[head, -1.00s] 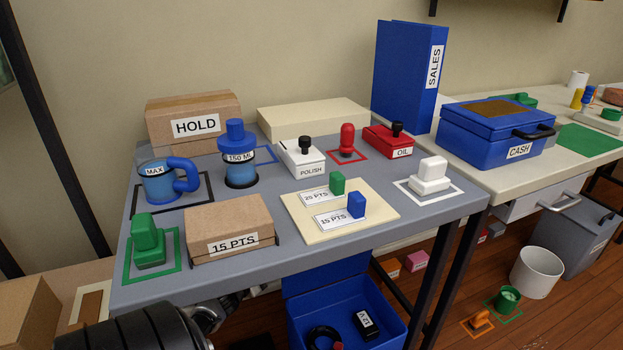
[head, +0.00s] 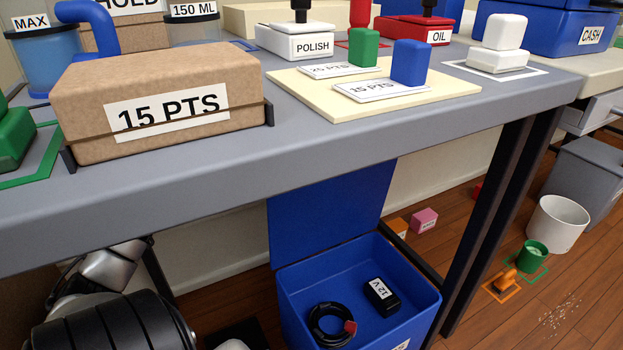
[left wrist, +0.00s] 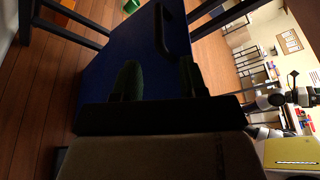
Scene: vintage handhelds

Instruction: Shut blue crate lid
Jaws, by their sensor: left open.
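The blue crate (head: 422,322) stands on the floor below the grey table, with its top open. Its blue lid (head: 330,215) stands upright at the crate's back edge; the table edge hides the lid's top. In the left wrist view a dark blue panel (left wrist: 105,75) with a black handle (left wrist: 166,32) lies beyond the fingers; it looks like the lid's outer face. My left gripper (left wrist: 160,64) is open, its two dark fingers apart in front of that panel. Contact cannot be told. In the head view the table hides this gripper. My right gripper is not in view.
Inside the crate lie a coiled black cable (head: 331,325) and a black 12 V block (head: 381,295). The grey table (head: 200,195) overhangs the lid, with a 15 PTS box (head: 160,105) near its edge. A dark table leg (head: 485,215) stands right of the crate.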

